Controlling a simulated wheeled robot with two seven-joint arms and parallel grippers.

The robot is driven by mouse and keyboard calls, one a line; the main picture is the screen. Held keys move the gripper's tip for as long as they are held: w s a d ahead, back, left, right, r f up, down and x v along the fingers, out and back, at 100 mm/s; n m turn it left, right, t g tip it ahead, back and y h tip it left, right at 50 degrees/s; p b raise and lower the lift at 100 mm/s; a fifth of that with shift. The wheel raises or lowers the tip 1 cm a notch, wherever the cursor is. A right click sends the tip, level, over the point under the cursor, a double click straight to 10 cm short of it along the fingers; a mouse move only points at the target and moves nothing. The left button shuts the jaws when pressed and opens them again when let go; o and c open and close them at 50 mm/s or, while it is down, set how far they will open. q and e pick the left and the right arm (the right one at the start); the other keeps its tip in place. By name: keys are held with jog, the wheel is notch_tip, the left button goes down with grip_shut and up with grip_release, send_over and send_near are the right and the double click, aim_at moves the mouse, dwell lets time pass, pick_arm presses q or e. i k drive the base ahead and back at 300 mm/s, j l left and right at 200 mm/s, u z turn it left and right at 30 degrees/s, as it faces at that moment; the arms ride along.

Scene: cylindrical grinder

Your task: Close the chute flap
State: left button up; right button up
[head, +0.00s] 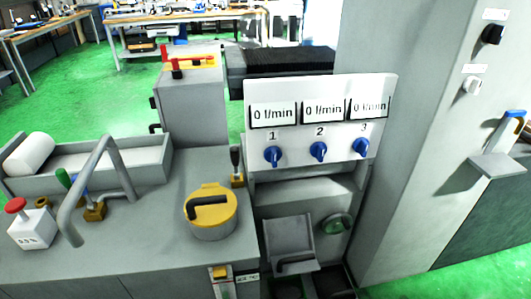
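A grey plate with a dark bar handle, which looks like the chute flap (287,237), is low in the middle of the head view, below the flow panel. The plate looks tilted, with its handle near the lower edge. Dark openings show just below it. How far the flap stands open is hard to tell from this angle. Neither of my grippers is in view.
The flow panel (318,138) with three blue knobs overhangs the flap area. A yellow lid (210,207) with a black handle, a lever (237,165) and a bent grey tube (92,190) stand on the left housing. A tall grey cabinet (415,130) borders the right.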

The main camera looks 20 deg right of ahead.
aim_at(295, 258)
jog(key=l+z, duration=0.15)
jog(key=z, duration=0.3)
jog(key=i+z, duration=0.15)
jog(key=z, duration=0.35)
jog(key=u, duration=0.45)
